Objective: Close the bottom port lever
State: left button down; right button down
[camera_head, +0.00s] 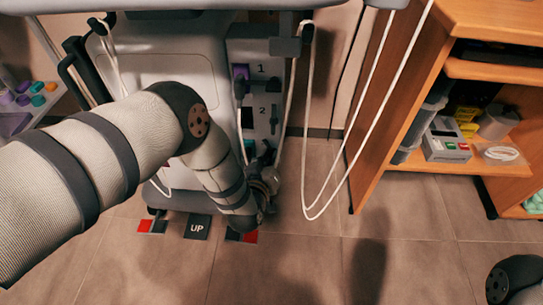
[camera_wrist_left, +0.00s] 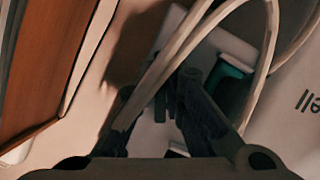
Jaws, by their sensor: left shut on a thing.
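The grey scan machine's port panel (camera_head: 262,48) faces me, with ports marked 1 and 2 in a column. The bottom port holds a teal plug, which shows in the wrist view (camera_wrist_left: 232,75) just right of my fingers. My left arm reaches down in front of the machine. My left gripper (camera_head: 266,188) is beside the lower end of the panel. In the wrist view its two dark fingers (camera_wrist_left: 165,112) are around a dark part by the bottom port, seemingly its lever. The lever's angle is mostly hidden. The right gripper is out of view.
White cables (camera_head: 344,170) hang in a loop right of the panel, and cables cross before my fingers. A wooden shelf (camera_head: 384,110) stands at right. Foot pedals, one marked UP (camera_head: 197,228), lie below. The floor between is clear.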

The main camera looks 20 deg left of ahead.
pick_arm(q)
jog(key=shift+a+f+n+t+h, duration=0.1)
jog(key=shift+a+n+t+h, duration=0.15)
jog(key=shift+n+h, duration=0.55)
jog(key=shift+f+n+t+b, duration=0.15)
jog(key=shift+n+t+b, duration=0.3)
jog(key=shift+n, duration=0.75)
jog(key=n+t+h+b, duration=0.1)
jog(key=n+b, duration=0.1)
jog(key=n, duration=0.1)
jog(key=shift+f+h, duration=0.15)
jog(key=shift+h, duration=0.15)
jog(key=shift+w+n+t+b, duration=0.1)
jog(key=shift+n+t+b, duration=0.55)
jog(key=shift+n, duration=0.75)
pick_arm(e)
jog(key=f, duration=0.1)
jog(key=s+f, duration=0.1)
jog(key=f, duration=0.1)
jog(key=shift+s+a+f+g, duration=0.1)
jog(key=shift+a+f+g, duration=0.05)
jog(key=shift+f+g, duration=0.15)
pick_arm(q)
jog(key=shift+t, duration=0.25)
jog(key=shift+r, duration=0.2)
jog(key=c, duration=1.7)
grip_release()
jog(key=shift+w+f, duration=0.1)
jog(key=shift+d+f, duration=0.1)
